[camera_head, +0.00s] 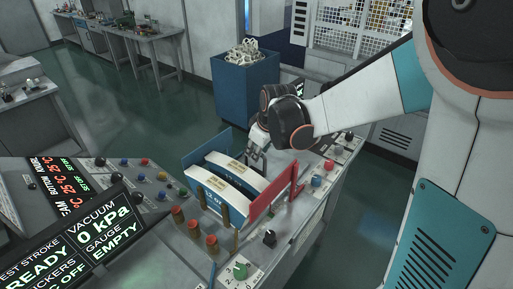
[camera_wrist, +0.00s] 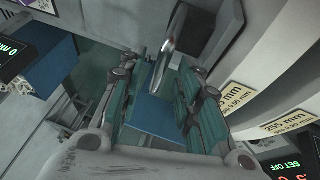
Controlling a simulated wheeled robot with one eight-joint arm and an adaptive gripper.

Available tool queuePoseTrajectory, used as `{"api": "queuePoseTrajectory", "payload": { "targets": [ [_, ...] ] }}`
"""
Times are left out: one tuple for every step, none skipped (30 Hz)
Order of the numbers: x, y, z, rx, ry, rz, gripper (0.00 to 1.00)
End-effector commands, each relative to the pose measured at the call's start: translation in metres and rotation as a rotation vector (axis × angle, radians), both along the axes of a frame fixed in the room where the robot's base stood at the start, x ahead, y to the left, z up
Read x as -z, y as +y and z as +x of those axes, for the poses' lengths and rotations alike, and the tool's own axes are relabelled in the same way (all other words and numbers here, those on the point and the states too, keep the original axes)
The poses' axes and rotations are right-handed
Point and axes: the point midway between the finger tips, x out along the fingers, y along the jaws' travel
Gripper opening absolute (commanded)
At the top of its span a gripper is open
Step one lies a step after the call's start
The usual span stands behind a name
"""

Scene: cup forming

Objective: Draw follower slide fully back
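The blank magazine holds two white curved stacks with blue fronts and tan labels (camera_head: 232,178), between a blue plate (camera_head: 207,148) at the left and a red plate (camera_head: 277,201) at the right. I cannot tell for sure which part is the follower slide. My gripper (camera_head: 256,155) is just behind the magazine's far end in the head view. In the wrist view my gripper (camera_wrist: 160,98) is open, its two teal-padded fingers apart. A shiny metal rod (camera_wrist: 165,62) shows between the fingers, and contact is not clear. The labelled stacks (camera_wrist: 265,95) stand to the right there.
Orange-topped posts (camera_head: 194,230) stand in front of the magazine, with a black knob (camera_head: 269,237) and a green knob (camera_head: 240,271) nearby. Red and blue buttons (camera_head: 322,173) sit at the right. A blue bin of white parts (camera_head: 246,88) stands behind the console.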

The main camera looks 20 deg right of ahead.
Motion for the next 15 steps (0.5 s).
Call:
{"api": "queuePoseTrajectory", "payload": {
  "targets": [
    [-0.0002, 0.0000, -0.0001, 0.000, 0.000, 0.000, 0.32],
    [-0.0002, 0.0000, -0.0001, 0.000, 0.000, 0.000, 0.32],
    [-0.0002, 0.0000, -0.0001, 0.000, 0.000, 0.000, 0.25],
    [-0.0003, 0.0000, -0.0001, 0.000, 0.000, 0.000, 0.18],
    [-0.0003, 0.0000, -0.0001, 0.000, 0.000, 0.000, 0.11],
    [-0.0003, 0.0000, -0.0001, 0.000, 0.000, 0.000, 0.02],
    [-0.0003, 0.0000, -0.0001, 0.000, 0.000, 0.000, 0.00],
    [-0.0003, 0.0000, -0.0001, 0.000, 0.000, 0.000, 0.00],
    [-0.0003, 0.0000, -0.0001, 0.000, 0.000, 0.000, 0.00],
    [-0.0004, 0.0000, -0.0002, 0.000, 0.000, 0.000, 0.00],
    [-0.0004, 0.0000, -0.0001, 0.000, 0.000, 0.000, 0.00],
    [-0.0003, -0.0001, -0.0001, 0.000, 0.000, 0.000, 0.00],
    [-0.0004, -0.0005, 0.0002, 0.000, 0.000, 0.000, 0.00],
    [-0.0003, -0.0012, 0.0007, 0.000, 0.000, 0.000, 0.00],
    [-0.0003, -0.0029, 0.0018, 0.000, 0.000, 0.000, 0.00]
  ]
}}
